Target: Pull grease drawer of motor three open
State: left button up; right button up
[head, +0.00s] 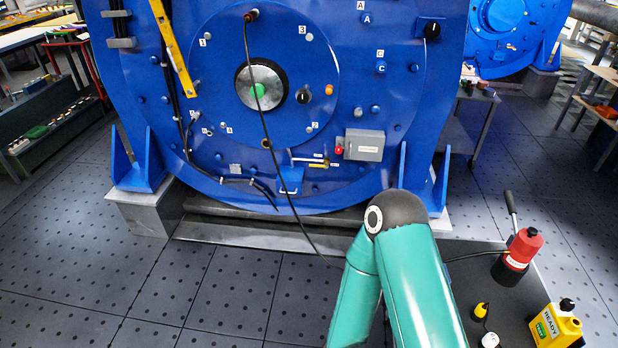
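The big blue motor (215,50) fills the top middle of the head view. Low on its round face is a small blue box with a pale handle, which looks like the grease drawer (291,181). A dark cable hangs down across or close beside it. Whether the drawer is shut or partly out is hard to tell. One of my teal arms rises from the bottom right, its bent grey joint to the right of the drawer. Neither of my grippers is in view.
A grey box (364,145) with a red knob is right of the drawer. A red hand pump (523,247) and a yellow bottle (555,326) stand on a dark surface at lower right. A grey step (250,232) lies below the motor; the left floor is clear.

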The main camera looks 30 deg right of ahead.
aim_at(294, 187)
jog(key=z, duration=0.15)
jog(key=i, duration=1.8)
jog(key=u, duration=0.05)
